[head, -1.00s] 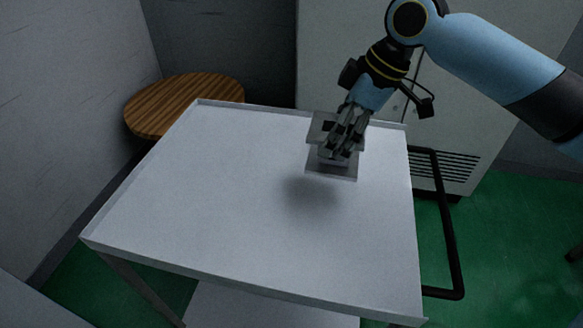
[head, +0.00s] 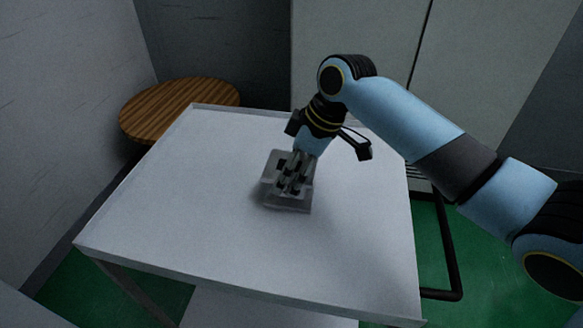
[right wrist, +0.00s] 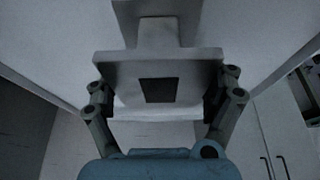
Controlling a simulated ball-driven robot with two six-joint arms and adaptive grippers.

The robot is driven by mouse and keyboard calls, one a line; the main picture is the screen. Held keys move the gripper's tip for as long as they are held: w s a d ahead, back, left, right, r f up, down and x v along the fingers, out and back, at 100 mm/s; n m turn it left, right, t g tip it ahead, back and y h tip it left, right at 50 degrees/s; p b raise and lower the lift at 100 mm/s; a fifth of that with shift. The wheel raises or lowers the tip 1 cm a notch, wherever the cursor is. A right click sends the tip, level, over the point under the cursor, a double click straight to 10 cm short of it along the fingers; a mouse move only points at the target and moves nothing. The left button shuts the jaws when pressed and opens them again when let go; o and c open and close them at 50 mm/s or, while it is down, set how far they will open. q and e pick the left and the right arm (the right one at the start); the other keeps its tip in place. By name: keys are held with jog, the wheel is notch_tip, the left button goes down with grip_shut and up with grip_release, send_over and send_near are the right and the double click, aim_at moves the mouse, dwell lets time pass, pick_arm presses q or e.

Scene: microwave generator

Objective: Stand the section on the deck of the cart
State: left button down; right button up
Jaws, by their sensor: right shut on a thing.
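The section is a grey metal piece (head: 272,168) with a flat upper plate and a flat lower plate. My right gripper (head: 291,185) is shut on it, over the middle of the cart's white deck (head: 190,200). In the right wrist view the section (right wrist: 185,70) sits between the two fingers, with a dark square on its near face. The section looks upright and very low over the deck; I cannot tell whether its lower plate touches. The gripper hides part of it. My left gripper is not in view.
A round wooden table (head: 165,105) stands behind the cart at the left. A pale cabinet (head: 360,50) is at the back. The cart's black handle (head: 452,250) is on the right. The deck around the section is clear, with a low rim at its edges.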

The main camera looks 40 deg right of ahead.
jog(key=o, duration=1.5)
jog(key=shift+c, duration=0.2)
jog(key=p+v, duration=0.1)
jog(key=v, duration=1.1)
